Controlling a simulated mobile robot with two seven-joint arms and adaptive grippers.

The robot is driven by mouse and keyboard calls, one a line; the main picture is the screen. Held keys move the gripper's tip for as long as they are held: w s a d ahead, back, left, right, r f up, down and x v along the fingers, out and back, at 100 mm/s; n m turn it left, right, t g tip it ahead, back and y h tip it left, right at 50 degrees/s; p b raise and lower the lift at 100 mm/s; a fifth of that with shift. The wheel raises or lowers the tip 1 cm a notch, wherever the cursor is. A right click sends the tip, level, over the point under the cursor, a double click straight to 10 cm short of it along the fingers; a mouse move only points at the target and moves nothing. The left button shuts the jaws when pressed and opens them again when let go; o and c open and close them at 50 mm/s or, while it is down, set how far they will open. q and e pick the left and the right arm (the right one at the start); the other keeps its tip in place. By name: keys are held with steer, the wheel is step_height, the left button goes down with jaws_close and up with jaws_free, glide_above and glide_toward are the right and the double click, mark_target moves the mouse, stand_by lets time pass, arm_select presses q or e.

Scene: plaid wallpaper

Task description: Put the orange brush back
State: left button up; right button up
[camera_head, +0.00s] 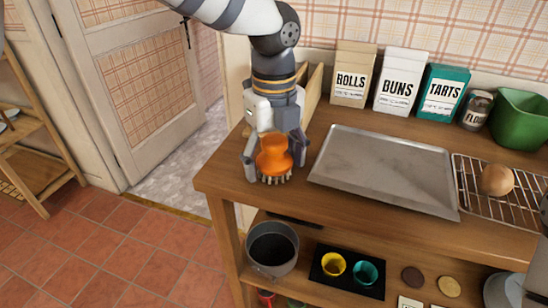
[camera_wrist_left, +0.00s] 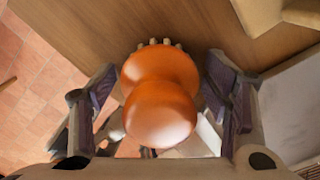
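The orange brush (camera_head: 273,155) has a rounded orange handle and pale bristles pointing down. It is upright at the left front corner of the wooden counter (camera_head: 325,222). My left gripper (camera_head: 275,160) is over it from above, with one finger on each side of the handle. In the left wrist view the brush (camera_wrist_left: 160,95) is between the open fingers (camera_wrist_left: 160,100), with visible gaps beside it. I cannot tell whether the bristles touch the counter. No brush holder is clearly seen. My right gripper is not clearly seen.
A metal tray (camera_head: 385,172) lies just right of the brush. Behind are boxes marked ROLLS (camera_head: 352,75), BUNS (camera_head: 398,82) and TARTS (camera_head: 443,93). A wire rack (camera_head: 475,187) holds a round bun (camera_head: 497,180). A pot (camera_head: 272,250) and cups stand on the shelf below.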

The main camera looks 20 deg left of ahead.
mark_target(274, 138)
arm_select(q)
step_height(274, 138, up, 12)
steer(key=shift+r, duration=0.2)
steer(key=shift+f, duration=0.1)
stand_by(0.3)
